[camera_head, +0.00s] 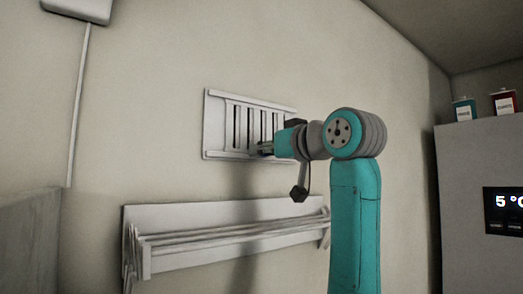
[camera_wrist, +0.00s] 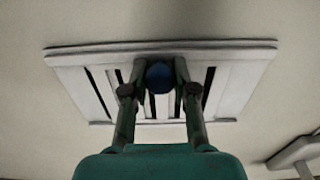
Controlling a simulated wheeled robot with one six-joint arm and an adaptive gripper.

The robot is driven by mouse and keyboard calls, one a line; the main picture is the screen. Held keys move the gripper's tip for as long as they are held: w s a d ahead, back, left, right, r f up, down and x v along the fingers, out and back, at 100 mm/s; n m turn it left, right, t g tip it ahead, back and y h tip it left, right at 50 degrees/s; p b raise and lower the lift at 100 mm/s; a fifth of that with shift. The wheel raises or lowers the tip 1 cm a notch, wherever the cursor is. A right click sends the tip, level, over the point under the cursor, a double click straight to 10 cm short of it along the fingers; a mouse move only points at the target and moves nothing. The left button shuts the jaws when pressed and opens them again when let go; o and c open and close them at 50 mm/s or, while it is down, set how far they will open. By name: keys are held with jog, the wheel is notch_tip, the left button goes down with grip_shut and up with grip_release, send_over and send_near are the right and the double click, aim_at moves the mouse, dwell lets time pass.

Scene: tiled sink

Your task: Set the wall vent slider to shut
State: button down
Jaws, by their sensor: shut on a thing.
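The wall vent (camera_head: 213,125) is a pale grey rectangular plate with upright slats on the tiled-sink room's wall. Dark gaps show between its slats. In the wrist view the vent (camera_wrist: 235,90) spans the upper middle, with dark slots to either side of my gripper. A round dark blue slider knob (camera_wrist: 159,77) stands out from it. My gripper (camera_wrist: 160,90) has one finger on each side of the knob and is shut on it. In the head view my gripper (camera_head: 264,149) reaches the vent's lower right part and hides the knob.
A pale rack with several rails (camera_head: 230,238) is fixed to the wall below the vent. A grey cabinet (camera_head: 480,165) with a display stands at the right, with two small containers (camera_head: 505,101) on top. Bare wall surrounds the vent.

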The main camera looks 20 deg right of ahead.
jog(key=shift+w+d, duration=0.15)
jog(key=shift+d, duration=0.5)
jog(key=c, duration=0.9)
grip_release()
jog(key=shift+d, duration=0.15)
jog(key=v, duration=1.1)
jog(key=shift+s, duration=0.4)
jog(key=shift+d, duration=0.1)
